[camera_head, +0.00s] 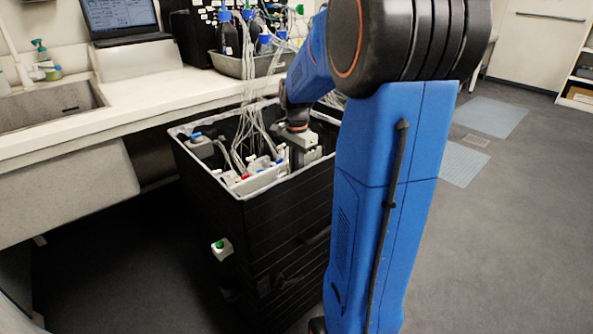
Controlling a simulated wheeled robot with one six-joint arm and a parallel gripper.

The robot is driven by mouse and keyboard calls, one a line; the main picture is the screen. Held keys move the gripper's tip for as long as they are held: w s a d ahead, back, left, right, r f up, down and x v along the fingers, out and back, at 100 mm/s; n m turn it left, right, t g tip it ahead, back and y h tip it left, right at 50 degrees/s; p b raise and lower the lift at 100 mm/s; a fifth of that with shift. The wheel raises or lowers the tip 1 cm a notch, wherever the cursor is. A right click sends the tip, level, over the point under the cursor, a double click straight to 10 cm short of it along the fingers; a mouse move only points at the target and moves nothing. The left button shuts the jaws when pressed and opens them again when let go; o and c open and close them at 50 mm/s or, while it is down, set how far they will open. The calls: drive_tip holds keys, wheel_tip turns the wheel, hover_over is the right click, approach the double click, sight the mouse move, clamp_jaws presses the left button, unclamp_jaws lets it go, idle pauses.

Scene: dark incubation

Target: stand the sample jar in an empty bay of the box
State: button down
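The black box (262,225) stands open at the top in front of the counter, with a pale rim. Inside it I see grey and white fittings, small blue and red parts, and a bundle of pale tubes coming down. My gripper (297,155) points down into the right part of the box. Its fingertips are small and partly hidden among the fittings, so I cannot tell whether it is open or shut. I cannot make out the sample jar; my gripper, my arm or the box walls may hide it. No empty bay shows clearly.
A grey tray (231,66) with blue-capped bottles stands on the white counter (140,100) behind the box. Tubes run from there into the box. A sink (45,108) and a laptop (120,18) are at the left. The floor at right is clear. My blue arm blocks the box's right side.

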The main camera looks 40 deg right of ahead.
drive_tip(key=shift+f, duration=1.1)
drive_tip(key=c, duration=1.8)
unclamp_jaws()
drive_tip(key=shift+o, duration=0.2)
drive_tip(key=shift+r, duration=4.55)
drive_tip(key=shift+r, duration=0.1)
